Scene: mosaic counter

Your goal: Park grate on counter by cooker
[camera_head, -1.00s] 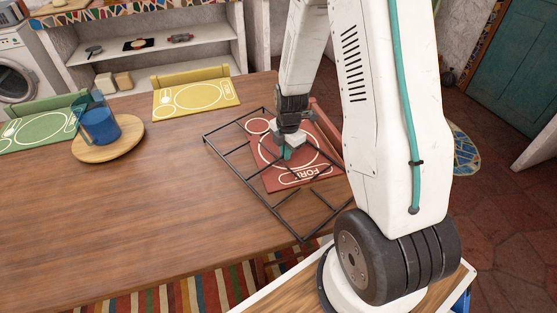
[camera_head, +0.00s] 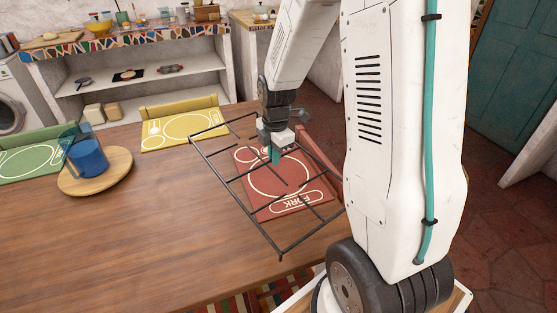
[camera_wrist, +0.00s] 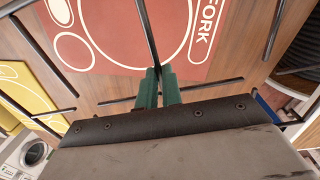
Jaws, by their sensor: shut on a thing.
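The grate (camera_head: 237,201) is a black open frame of thin bars. It is held above the wooden table, over the red placemat, slightly tilted. My gripper (camera_head: 275,155), with green fingertips, is shut on one of its inner bars. In the wrist view the fingertips (camera_wrist: 158,76) pinch the bar (camera_wrist: 148,30), and the red placemat shows below. A counter with a mosaic edge (camera_head: 120,40) stands along the back wall at the left. I cannot make out a cooker in either view.
Bowls and jars crowd parts of the counter.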

